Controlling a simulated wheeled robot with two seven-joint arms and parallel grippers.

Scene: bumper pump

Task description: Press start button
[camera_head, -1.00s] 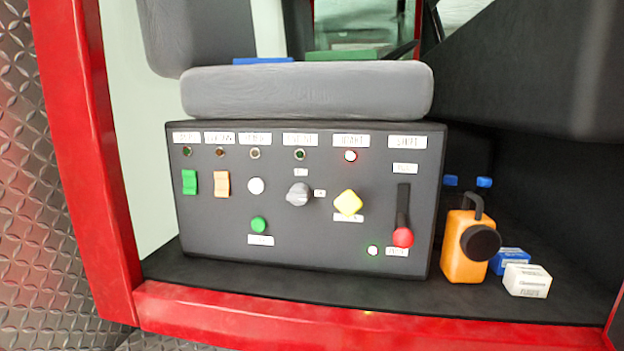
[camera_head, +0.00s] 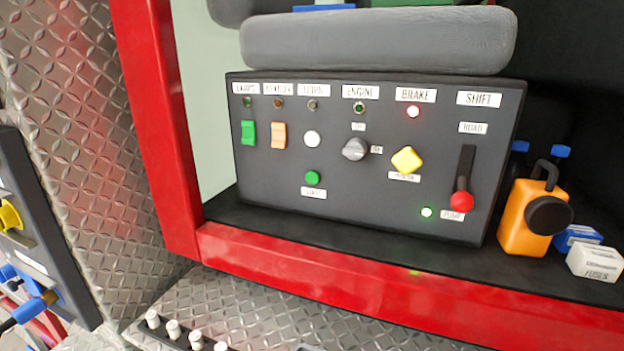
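The dark control box (camera_head: 290,204) stands in the red-framed cab opening below a grey seat. The green round start button (camera_head: 313,178) is on its lower front, above a small white label. Above it is a white round button (camera_head: 312,139). To its right is the grey engine knob (camera_head: 355,149). Neither of my grippers shows in this view.
A yellow brake knob (camera_head: 407,159) and a red-tipped shift lever (camera_head: 462,200) are on the box's right side. An orange lantern-like object (camera_head: 526,226) and a white fuses box (camera_head: 596,262) sit at right. The red sill (camera_head: 400,283) runs in front. A dark panel with valves (camera_head: 38,240) is at far left.

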